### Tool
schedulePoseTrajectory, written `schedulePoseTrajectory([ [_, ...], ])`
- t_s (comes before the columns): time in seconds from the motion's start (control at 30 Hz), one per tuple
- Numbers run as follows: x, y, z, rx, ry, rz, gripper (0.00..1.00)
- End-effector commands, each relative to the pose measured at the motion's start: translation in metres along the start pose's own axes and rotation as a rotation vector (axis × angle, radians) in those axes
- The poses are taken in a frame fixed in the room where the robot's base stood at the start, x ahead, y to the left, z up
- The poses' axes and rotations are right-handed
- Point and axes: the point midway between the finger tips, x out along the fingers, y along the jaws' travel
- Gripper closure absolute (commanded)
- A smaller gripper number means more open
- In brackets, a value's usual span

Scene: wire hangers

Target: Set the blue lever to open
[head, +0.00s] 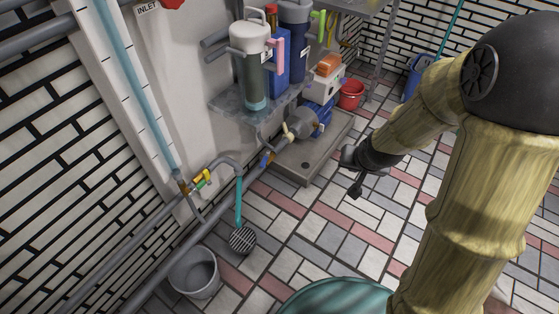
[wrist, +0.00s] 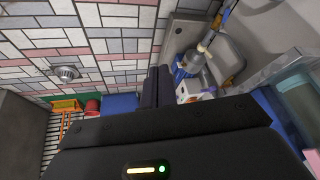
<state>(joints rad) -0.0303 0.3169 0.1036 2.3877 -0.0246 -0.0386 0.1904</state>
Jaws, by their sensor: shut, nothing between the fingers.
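A small blue lever (head: 264,159) sits on the grey pipe low along the wall, left of the pump, in the head view. It looks tilted, but its exact angle is too small to tell. I cannot make it out for certain in the wrist view. My gripper (head: 356,191) is above the tiled floor, to the right of the lever and well apart from it. Its dark fingers (wrist: 158,88) are shut together and empty in the wrist view.
A blue pump (head: 319,116) with a cream handle (head: 289,131) stands on a grey tray (head: 304,168). Yellow (head: 202,175) and green (head: 200,184) levers are farther left. A shelf (head: 228,104) carries filter canisters above. A grey bucket (head: 194,274) stands below. Tiled floor is open between tray and arm.

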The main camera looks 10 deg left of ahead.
Motion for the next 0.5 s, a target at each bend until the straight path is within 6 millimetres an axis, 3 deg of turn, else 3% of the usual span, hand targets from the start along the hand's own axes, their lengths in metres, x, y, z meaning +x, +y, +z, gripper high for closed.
schedulePoseTrajectory([
  [0.03, -0.027, 0.01, 0.006, -0.01, -0.026, 0.024, 1.0],
  [0.2, -0.089, 0.038, 0.046, -0.04, -0.148, 0.08, 1.0],
  [0.33, -0.116, 0.049, 0.069, -0.052, -0.212, 0.094, 1.0],
  [0.5, -0.123, 0.052, 0.079, -0.056, -0.239, 0.096, 1.0],
])
